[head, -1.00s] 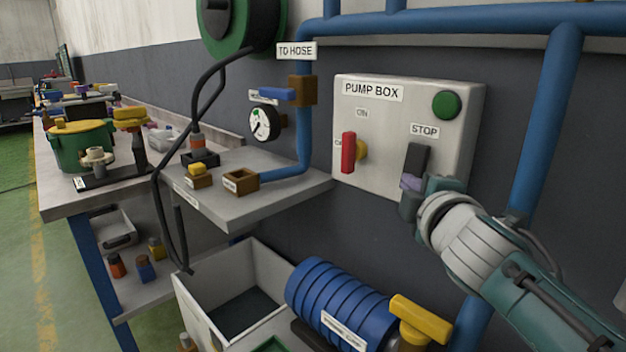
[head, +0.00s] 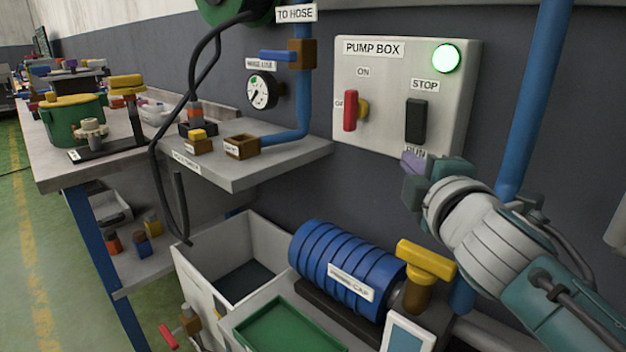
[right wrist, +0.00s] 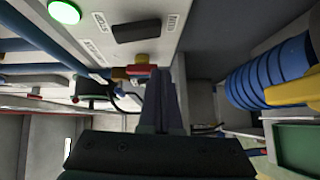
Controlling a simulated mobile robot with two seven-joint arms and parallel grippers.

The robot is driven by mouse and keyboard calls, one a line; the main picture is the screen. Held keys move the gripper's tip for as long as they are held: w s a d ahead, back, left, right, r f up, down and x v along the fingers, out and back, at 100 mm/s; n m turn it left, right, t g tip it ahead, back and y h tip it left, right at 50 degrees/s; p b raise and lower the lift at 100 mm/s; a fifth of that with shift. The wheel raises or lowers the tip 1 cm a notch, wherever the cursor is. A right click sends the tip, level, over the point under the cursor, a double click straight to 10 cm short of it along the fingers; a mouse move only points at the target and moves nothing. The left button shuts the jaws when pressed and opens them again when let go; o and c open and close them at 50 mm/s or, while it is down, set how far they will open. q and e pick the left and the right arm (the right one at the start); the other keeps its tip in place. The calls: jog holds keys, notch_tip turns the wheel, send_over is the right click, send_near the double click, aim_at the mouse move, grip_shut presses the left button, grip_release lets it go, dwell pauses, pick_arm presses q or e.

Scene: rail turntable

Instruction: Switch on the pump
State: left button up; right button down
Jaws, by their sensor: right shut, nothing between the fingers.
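The white pump box (head: 385,145) is on the wall. Its round lamp (head: 447,58) glows bright green and also shows in the right wrist view (right wrist: 64,11). The black rocker (head: 416,121) sits between the STOP label above and the RUN label below; it also shows in the right wrist view (right wrist: 137,31). A red handle (head: 350,110) stands upright on the box's left side, below the ON label. My right gripper (head: 413,163) is shut and empty just below the rocker, apart from it and partly over the RUN label. My left gripper is out of view.
A shelf (head: 235,178) with a gauge (head: 262,92) above it is left of the box. A blue ribbed pump (head: 340,262), a yellow-handled valve (head: 425,262) and a white bin (head: 195,270) lie below. A blue pipe (head: 535,100) runs right of the box.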

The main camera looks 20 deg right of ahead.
jog(key=shift+f+v, duration=0.2)
jog(key=shift+v, duration=0.7)
jog(key=shift+f+v, duration=0.15)
jog(key=shift+v, duration=0.75)
jog(key=shift+f+v, duration=0.2)
jog(key=shift+v, duration=0.7)
jog(key=shift+d, duration=0.1)
